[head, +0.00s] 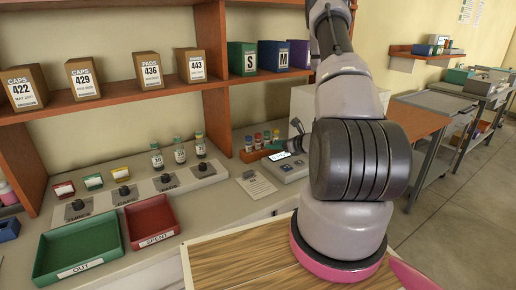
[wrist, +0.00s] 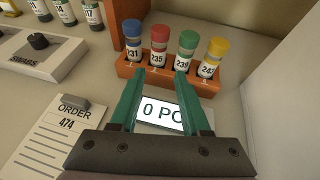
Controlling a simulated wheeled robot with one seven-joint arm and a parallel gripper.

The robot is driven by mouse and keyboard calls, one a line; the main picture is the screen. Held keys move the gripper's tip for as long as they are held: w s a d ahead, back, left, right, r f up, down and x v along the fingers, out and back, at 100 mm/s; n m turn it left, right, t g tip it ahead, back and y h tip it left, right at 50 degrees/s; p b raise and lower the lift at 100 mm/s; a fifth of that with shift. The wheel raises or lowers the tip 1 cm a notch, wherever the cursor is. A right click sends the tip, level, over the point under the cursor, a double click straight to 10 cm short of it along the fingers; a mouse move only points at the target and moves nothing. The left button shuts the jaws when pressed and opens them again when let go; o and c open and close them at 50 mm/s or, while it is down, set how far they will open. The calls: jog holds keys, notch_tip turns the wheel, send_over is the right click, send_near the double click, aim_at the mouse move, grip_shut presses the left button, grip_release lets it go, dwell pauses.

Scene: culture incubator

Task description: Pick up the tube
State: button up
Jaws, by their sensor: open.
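Several capped tubes stand upright in an orange rack (wrist: 207,86) in the wrist view. They are a blue-capped tube 231 (wrist: 132,42), a red-capped tube 235 (wrist: 158,46), a green-capped tube 239 (wrist: 186,52) and a yellow-capped tube (wrist: 211,58) whose number is partly unclear. The rack also shows in the head view (head: 250,155). My gripper (wrist: 158,76) is open and empty, its green fingers pointing at the rack's front, below the red and green caps. Contact with the rack cannot be told.
A device with a display reading "0 PC" (wrist: 160,113) lies beneath my fingers. An order sheet 474 (wrist: 58,138) lies left. The head view shows three vials (head: 179,152) behind a knob panel, a green OUT tray (head: 45,262) and a red SPENT tray (head: 128,232). A white box stands right.

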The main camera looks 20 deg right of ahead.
aim_at(260, 144)
jog(key=x, duration=0.7)
jog(key=shift+w+a+r, duration=0.25)
jog(key=shift+w+a, duration=0.05)
grip_shut()
dwell(1.1)
